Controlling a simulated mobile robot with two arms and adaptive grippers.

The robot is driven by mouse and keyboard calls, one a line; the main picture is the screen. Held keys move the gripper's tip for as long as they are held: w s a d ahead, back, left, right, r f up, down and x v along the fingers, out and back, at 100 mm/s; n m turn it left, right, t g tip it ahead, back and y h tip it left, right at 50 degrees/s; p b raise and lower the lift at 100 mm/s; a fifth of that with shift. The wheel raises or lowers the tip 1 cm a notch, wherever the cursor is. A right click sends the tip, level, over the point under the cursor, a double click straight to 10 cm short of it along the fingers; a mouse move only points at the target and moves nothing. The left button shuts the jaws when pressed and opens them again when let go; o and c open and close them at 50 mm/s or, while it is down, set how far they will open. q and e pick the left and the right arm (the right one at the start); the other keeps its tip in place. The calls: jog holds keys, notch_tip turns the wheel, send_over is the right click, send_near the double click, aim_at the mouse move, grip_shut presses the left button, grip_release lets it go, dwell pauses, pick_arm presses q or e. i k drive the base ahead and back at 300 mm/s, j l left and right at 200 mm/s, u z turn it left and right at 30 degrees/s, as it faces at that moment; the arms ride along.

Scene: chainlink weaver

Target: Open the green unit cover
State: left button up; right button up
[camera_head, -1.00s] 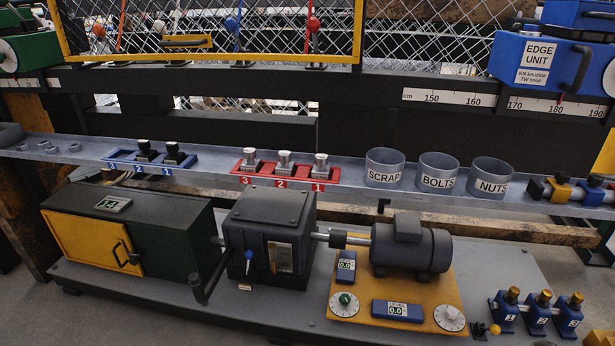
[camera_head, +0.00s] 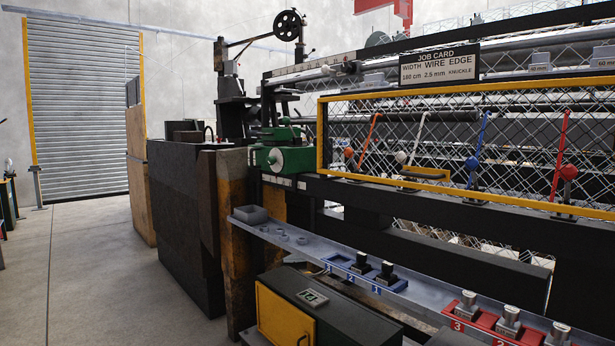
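A green unit (camera_head: 285,158) sits at the left end of the machine's dark beam, left of the yellow-framed mesh guard. It has a rounded green body with dark parts on top and a pale round face at its front. I cannot tell which part of it is a cover. Neither of my grippers shows in the head view.
A yellow-framed mesh guard (camera_head: 321,136) with a yellow handle stands right of the green unit. Below runs a grey shelf (camera_head: 310,248) with a blue tray (camera_head: 399,286) and red tray (camera_head: 483,329). A dark box with a yellow door (camera_head: 285,320) is lower. Open floor (camera_head: 90,275) lies left.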

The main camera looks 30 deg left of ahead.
aim_at(275, 133)
jog(key=u, duration=1.15)
